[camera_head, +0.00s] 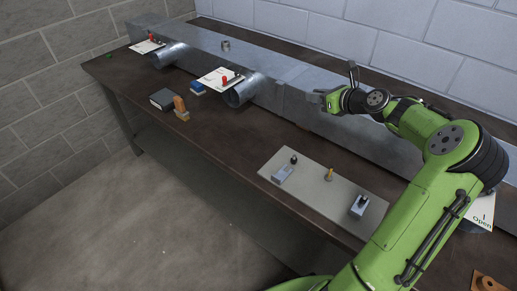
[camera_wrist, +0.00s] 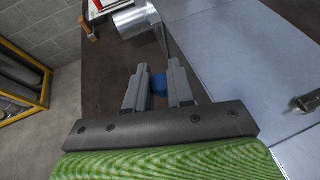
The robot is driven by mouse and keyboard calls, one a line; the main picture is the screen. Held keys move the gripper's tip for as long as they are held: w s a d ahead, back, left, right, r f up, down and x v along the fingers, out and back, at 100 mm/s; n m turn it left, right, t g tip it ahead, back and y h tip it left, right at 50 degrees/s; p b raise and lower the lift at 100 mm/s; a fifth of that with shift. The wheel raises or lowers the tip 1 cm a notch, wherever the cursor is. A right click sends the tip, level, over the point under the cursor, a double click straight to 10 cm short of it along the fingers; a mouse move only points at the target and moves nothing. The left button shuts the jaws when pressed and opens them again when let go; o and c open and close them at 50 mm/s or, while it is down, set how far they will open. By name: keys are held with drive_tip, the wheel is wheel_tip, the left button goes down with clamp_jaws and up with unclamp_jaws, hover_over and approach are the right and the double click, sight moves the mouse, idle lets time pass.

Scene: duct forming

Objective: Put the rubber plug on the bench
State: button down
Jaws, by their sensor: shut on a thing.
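My gripper (camera_head: 326,99) is raised above the long metal duct, near its front side, in the head view. In the wrist view its two grey fingers (camera_wrist: 158,88) are closed on a small, rounded blue thing, which I take to be the rubber plug (camera_wrist: 158,82). The fingers cover its sides. I cannot make out the plug in the head view. The dark brown bench (camera_head: 240,140) runs under and in front of the duct; it also shows on the left in the wrist view (camera_wrist: 108,85).
The grey duct (camera_head: 290,85) has round spouts (camera_head: 240,93) facing forward. White cards (camera_head: 218,78) with red-handled parts lie by the spouts. A black box (camera_head: 163,99), an orange-brown item (camera_head: 181,105) and a blue block (camera_head: 198,86) stand on the bench. A beige board (camera_head: 320,190) holds fittings. Bench between them is clear.

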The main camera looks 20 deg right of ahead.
sight(308, 145)
wheel_tip(308, 145, down, 18)
drive_tip(key=b, duration=0.6)
drive_tip(key=shift+b, duration=0.3)
drive_tip(key=shift+r, duration=0.15)
drive_tip(key=c, duration=0.9)
unclamp_jaws()
drive_tip(key=shift+c, duration=0.2)
